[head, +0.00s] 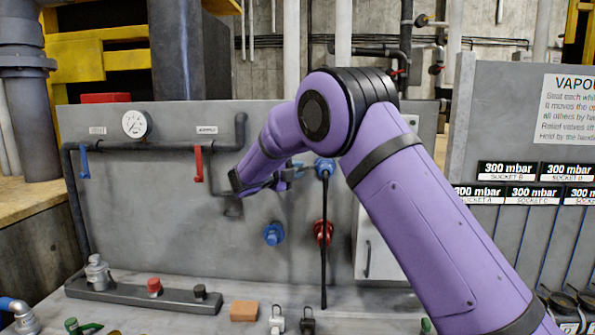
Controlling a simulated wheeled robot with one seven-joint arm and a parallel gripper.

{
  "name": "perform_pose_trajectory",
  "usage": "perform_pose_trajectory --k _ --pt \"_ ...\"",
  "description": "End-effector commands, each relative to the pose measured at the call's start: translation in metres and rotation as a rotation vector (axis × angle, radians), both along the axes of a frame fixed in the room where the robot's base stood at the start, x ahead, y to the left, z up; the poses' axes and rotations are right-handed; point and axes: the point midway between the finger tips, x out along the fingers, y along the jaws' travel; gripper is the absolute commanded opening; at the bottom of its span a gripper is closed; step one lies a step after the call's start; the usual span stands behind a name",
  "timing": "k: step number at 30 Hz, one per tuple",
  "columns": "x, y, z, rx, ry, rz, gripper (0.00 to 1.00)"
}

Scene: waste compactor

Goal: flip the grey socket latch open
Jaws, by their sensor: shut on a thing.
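A grey fitting (232,208), which looks like the grey socket, sits on the grey panel at the lower end of a short pipe. Its latch cannot be made out at this size. My gripper (284,177) is in front of the panel, above and right of the grey fitting, partly hidden by my purple forearm. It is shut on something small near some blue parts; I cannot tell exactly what. A blue socket (325,168) is just right of it, with a black hose or strap (324,265) hanging down. Whether the gripper touches the panel is not clear.
A blue fitting (273,234) and a red fitting (323,231) sit lower on the panel. A red lever (198,164) and a blue lever (84,162) hang from the pipe. An orange block (244,310) lies on the bench. A labelled board (525,120) stands at right.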

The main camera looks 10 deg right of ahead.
Motion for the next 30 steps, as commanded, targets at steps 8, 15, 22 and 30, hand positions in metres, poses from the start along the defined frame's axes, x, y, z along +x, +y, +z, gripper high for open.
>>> perform_pose_trajectory --k 8,15,22,30 --pt "0.0024 0.0005 -0.0015 0.0 0.002 -0.036 0.0" --pt "0.0025 0.0005 -0.0012 0.0 0.002 -0.036 0.0" --pt "0.0025 0.0004 -0.0008 -0.001 0.001 -0.036 0.47" --pt "0.002 0.0011 -0.0002 -0.001 0.0 -0.036 0.47"
